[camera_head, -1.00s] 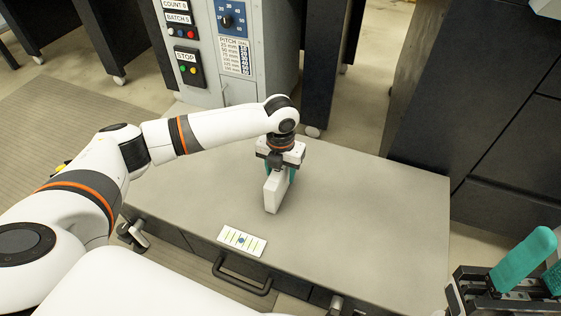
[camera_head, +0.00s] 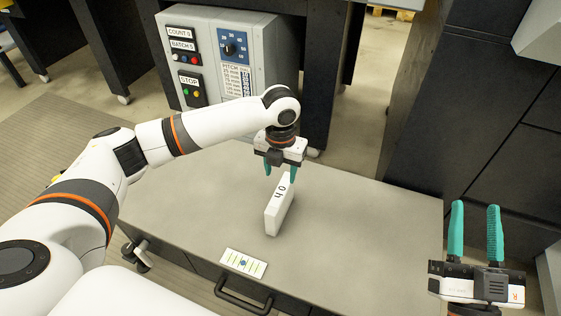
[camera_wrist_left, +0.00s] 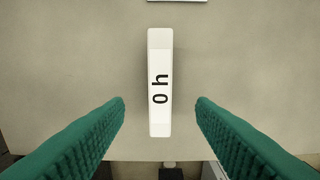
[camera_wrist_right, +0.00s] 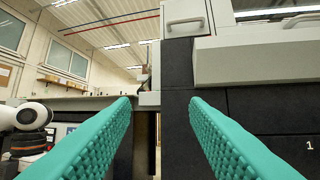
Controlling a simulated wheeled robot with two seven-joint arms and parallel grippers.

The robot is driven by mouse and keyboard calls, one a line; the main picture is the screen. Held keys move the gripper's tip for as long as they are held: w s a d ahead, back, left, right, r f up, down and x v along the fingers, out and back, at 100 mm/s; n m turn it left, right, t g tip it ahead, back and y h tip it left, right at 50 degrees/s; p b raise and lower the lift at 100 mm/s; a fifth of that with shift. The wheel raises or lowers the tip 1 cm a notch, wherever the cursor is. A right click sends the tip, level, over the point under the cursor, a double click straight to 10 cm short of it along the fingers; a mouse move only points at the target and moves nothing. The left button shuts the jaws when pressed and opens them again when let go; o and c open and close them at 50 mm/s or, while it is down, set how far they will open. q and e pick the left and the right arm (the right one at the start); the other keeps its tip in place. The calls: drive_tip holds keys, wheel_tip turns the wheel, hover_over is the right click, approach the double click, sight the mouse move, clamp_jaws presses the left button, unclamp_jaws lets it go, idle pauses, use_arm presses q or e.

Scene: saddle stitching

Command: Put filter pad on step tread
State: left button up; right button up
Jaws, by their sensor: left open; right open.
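In the left wrist view the block (camera_wrist_left: 159,60) lies between and beyond the fingers. My left gripper (camera_head: 279,171) is open just above the block, fingers pointing down, with nothing held. My right gripper (camera_head: 475,208) is open and empty off the right side of the top, fingers pointing up in the head view.
A white card (camera_head: 243,262) with coloured marks lies near the front edge of the top. A dark handle (camera_head: 240,298) sticks out below that edge. A grey control box (camera_head: 215,60) stands behind, and a dark cabinet (camera_head: 480,120) at right. The top's right half is clear.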

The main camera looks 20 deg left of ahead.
use_arm(q)
drive_tip(key=s+d+r+n+t+h, duration=0.15)
drive_tip(key=d+n+t+h, duration=0.35)
drive_tip(key=d, duration=0.6)
drive_tip(key=s+d+r+n+t+h, duration=0.1)
drive_tip(key=s+d+n+t+h, duration=0.2)
drive_tip(key=d+n, duration=0.55)
drive_tip(key=s+a+r+n+t+y, duration=0.1)
drive_tip(key=s+a+r+n+t, duration=0.2)
drive_tip(key=n, duration=0.6)
drive_tip(key=s+a+r+n+t+y, duration=0.1)
drive_tip(key=s+a+r+n+t, duration=0.2)
drive_tip(key=a+r+n+t, duration=0.5)
wheel_tip(320, 180, up, 3)
drive_tip(key=shift+s+a+r+n+t+y, duration=0.25)
drive_tip(key=shift+s+n+t+y, duration=0.15)
drive_tip(key=shift+n+t, duration=0.7)
use_arm(e)
drive_tip(key=shift+w+f+g+h, duration=0.2)
drive_tip(key=shift+f+g, duration=0.15)
drive_tip(key=shift+f, duration=0.15)
drive_tip(key=shift+w+f+g+h, duration=0.2)
drive_tip(key=shift+f+g, duration=0.15)
drive_tip(key=shift+f, duration=0.1)
use_arm(q)
drive_tip(key=shift+f, duration=0.1)
